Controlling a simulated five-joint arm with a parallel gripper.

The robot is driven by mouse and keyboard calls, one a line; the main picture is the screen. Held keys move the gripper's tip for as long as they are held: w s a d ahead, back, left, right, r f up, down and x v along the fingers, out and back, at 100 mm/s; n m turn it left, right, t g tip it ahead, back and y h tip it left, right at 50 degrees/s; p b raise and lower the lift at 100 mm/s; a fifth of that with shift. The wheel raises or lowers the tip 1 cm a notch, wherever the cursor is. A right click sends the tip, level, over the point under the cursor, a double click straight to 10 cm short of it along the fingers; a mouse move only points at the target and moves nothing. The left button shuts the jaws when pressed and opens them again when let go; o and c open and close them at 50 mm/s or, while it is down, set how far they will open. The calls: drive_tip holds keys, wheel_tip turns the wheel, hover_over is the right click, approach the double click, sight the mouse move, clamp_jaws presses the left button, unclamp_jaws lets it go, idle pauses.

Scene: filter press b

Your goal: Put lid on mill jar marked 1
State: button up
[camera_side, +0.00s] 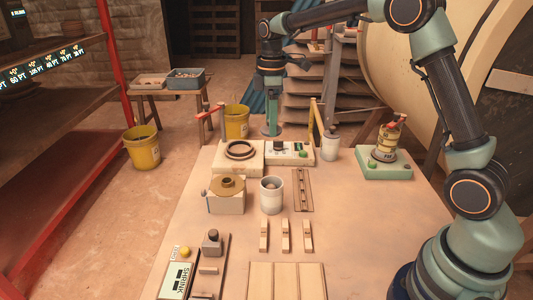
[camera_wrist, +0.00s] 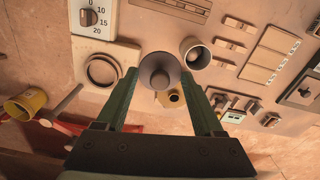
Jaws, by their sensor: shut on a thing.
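A grey round lid (camera_wrist: 160,73) with a raised centre knob is between the fingertips of my gripper (camera_wrist: 160,78) in the wrist view, and my gripper is shut on it. In the side view my gripper (camera_side: 271,128) points down above the far part of the table; I cannot make out the lid there. A pale open jar (camera_side: 271,195) stands upright mid-table with something inside; it also shows in the wrist view (camera_wrist: 186,45), up and right of the lid, apart from it. I cannot read a number on it.
Beside the jar is a box with a tan round top (camera_side: 228,183). Behind stand a ring holder (camera_side: 241,151) and a dial panel (camera_side: 290,153). A second can (camera_side: 330,149) and a green-based device (camera_side: 384,162) are at right. Several small blocks (camera_side: 285,235) lie in front.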

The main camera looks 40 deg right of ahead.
drive_tip(key=s+a+f, duration=0.3)
drive_tip(key=s+a, duration=0.2)
drive_tip(key=s, duration=0.1)
drive_tip(key=shift+a+f, duration=0.15)
drive_tip(key=shift+f, duration=1.55)
drive_tip(key=shift+a+f, duration=0.1)
drive_tip(key=shift+f, duration=1.6)
drive_tip(key=shift+f, duration=0.15)
drive_tip(key=o, duration=1.3)
drive_tip(key=shift+o, duration=0.2)
wheel_tip(320, 180, up, 7)
